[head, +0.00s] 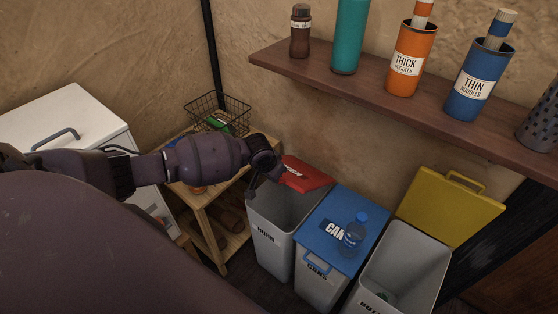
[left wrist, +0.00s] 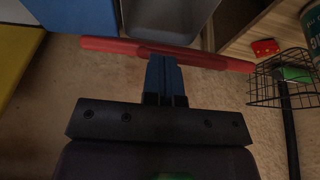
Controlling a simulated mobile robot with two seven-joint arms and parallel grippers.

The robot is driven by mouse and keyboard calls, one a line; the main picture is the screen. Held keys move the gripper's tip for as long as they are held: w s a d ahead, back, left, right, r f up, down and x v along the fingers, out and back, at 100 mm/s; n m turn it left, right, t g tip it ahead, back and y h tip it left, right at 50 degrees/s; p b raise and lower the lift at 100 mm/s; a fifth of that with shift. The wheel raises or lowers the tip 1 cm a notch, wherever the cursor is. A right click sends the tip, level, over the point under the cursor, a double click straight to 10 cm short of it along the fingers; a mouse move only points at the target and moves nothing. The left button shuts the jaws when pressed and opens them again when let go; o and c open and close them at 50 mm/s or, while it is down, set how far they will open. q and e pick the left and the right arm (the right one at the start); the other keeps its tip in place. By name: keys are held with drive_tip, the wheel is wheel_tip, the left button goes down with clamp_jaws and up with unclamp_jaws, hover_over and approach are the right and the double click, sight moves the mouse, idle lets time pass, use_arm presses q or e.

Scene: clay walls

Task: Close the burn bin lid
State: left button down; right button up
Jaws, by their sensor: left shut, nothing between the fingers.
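The burn bin (head: 278,228) is a grey open-topped bin labelled BURN, standing left of the blue-lidded bin. Its red lid (head: 308,175) is up, tilted open at the back by the wall. In the left wrist view the lid (left wrist: 110,45) shows nearly edge-on as a red strip, with the grey bin opening (left wrist: 228,22) past it. My left gripper (head: 274,172) is at the lid's left side. Its blue fingers (left wrist: 165,62) are shut and empty, and their tips overlap the red strip; I cannot tell whether they touch it. My right gripper is not in view.
A blue lid (head: 338,228) with a water bottle (head: 355,232) on it is right of the burn bin. An open bin with a raised yellow lid (head: 450,205) is farther right. A wooden stand (head: 238,210) with a wire basket (head: 205,108) is left. A shelf (head: 390,100) overhangs the wall.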

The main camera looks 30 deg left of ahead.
use_arm(q)
drive_tip(key=s+f+t+b, duration=0.2)
drive_tip(key=s+f+b, duration=0.2)
drive_tip(key=f, duration=0.6)
drive_tip(key=s+f+t+b, duration=0.3)
drive_tip(key=s+f+b, duration=0.1)
drive_tip(key=f, duration=0.7)
drive_tip(key=shift+s+a+f+t+b, duration=0.25)
drive_tip(key=shift+a+f+t+b, duration=0.05)
drive_tip(key=shift+a+b, duration=0.05)
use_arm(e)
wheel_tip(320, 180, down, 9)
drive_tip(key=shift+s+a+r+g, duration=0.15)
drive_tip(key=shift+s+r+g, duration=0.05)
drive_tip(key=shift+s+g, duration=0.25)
